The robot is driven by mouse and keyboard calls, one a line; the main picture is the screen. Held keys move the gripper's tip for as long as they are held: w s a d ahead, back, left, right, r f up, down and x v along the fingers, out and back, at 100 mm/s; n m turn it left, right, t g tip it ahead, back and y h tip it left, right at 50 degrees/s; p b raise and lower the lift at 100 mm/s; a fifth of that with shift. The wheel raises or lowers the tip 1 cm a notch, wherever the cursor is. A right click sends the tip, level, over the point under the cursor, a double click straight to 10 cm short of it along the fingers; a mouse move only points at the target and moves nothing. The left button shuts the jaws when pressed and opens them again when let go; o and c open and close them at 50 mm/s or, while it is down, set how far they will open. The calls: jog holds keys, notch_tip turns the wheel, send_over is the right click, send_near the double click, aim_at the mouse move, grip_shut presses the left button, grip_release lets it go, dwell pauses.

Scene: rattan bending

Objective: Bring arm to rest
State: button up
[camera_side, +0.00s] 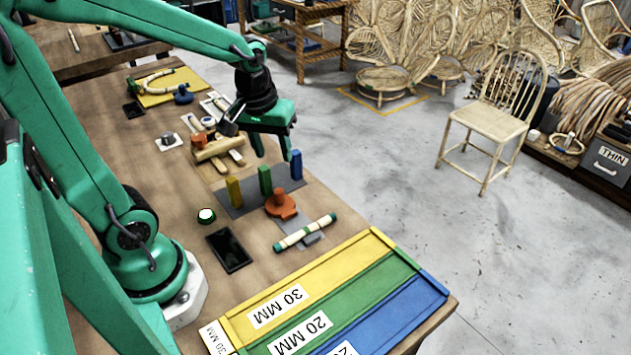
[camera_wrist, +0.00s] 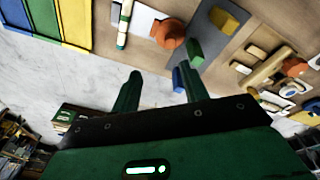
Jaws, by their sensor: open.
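My green arm reaches over the wooden workbench (camera_side: 180,215). My gripper (camera_side: 273,157) hangs above the bench, behind the upright coloured blocks in the side view. Its two fingers are apart with nothing between them; they also show spread in the wrist view (camera_wrist: 155,85). A yellow block (camera_side: 234,192), a green block (camera_side: 265,181) and a blue block (camera_side: 296,165) stand on a grey plate (camera_side: 241,208). An orange clamp-like piece (camera_side: 281,205) is in front of them. A pale rattan piece with green bands (camera_side: 305,232) lies nearby on the bench.
A tray with yellow (camera_side: 350,262), green (camera_side: 350,295) and blue (camera_side: 400,310) lanes fills the near bench end. A dark flat device (camera_side: 229,250) lies mid-bench. A wooden jig (camera_side: 217,147) sits left of my gripper. A wooden chair (camera_side: 492,115) stands on the open floor.

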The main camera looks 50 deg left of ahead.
jog(key=s+d+r+m+t, duration=0.3)
jog(key=s+d+r+m, duration=0.1)
jog(key=s+r+m, duration=0.3)
jog(key=shift+d+r+t, duration=0.3)
jog(key=shift+r, duration=0.05)
